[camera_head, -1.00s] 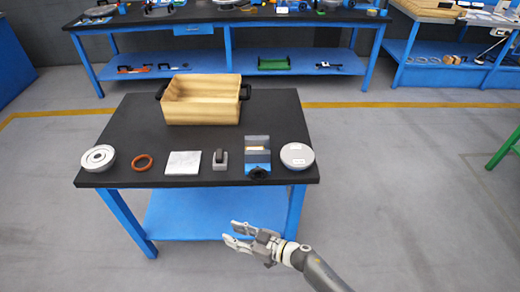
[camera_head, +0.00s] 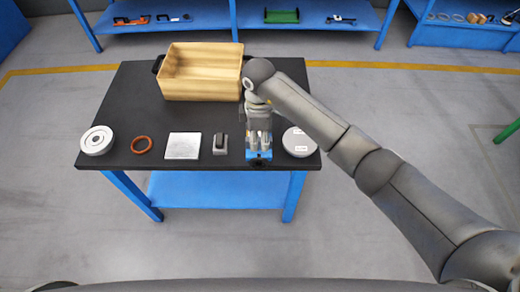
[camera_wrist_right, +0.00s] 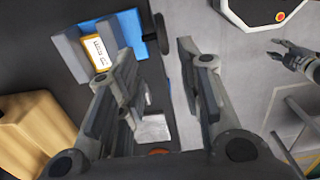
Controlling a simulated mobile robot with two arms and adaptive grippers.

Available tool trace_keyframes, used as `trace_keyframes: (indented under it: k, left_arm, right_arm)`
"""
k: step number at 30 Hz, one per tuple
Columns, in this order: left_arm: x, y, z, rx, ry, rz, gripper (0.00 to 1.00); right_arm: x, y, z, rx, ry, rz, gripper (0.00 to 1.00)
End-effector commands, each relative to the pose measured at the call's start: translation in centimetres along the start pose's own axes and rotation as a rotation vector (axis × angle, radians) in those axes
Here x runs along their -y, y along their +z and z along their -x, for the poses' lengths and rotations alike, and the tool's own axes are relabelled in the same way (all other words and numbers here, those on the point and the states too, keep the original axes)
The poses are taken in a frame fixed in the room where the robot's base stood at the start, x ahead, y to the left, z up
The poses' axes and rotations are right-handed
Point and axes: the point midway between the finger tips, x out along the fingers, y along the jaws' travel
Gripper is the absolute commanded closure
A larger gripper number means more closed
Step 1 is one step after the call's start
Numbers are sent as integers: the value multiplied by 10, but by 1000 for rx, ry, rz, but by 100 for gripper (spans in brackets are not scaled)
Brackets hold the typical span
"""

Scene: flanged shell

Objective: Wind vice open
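The vice (camera_head: 258,156) is a small blue block at the table's front edge, with a dark round handle on its front. In the right wrist view, the vice (camera_wrist_right: 130,28) shows a yellow label, grey jaws and the dark handle (camera_wrist_right: 158,34). My right gripper (camera_head: 259,138) points down over the vice and hides much of it. In its wrist view, the right gripper (camera_wrist_right: 150,48) is open, its fingers apart with nothing held. The handle lies near the gap between the fingertips; contact cannot be told. My left gripper (camera_wrist_right: 286,55) shows in the wrist view, fingers apart, away from the table.
On the black table (camera_head: 135,100) stand a wooden crate (camera_head: 200,85), a flanged disc (camera_head: 97,140), an orange ring (camera_head: 141,145), a light plate (camera_head: 183,146), a small grey block (camera_head: 220,144) and a round grey disc (camera_head: 298,142) close right of the vice.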

Motion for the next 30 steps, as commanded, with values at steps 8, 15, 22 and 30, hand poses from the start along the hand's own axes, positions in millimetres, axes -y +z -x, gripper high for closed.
trace_keyframes:
  k: [8, 15, 22, 30]
  left_arm:
    - [-1, 7, 14, 11, 2, 0, 60]
    - [-1, 6, 17, 10, 1, 0, 60]
    - [0, 2, 18, 6, 1, 0, 60]
    - [0, 1, 18, 3, 1, 0, 60]
  right_arm:
    - [3, 0, -49, 0, -8, 2, 66]
    - [2, -1, -86, -4, -6, 2, 66]
    - [1, -1, -102, -4, -3, 2, 66]
    - [1, -1, -104, -5, -3, 3, 66]
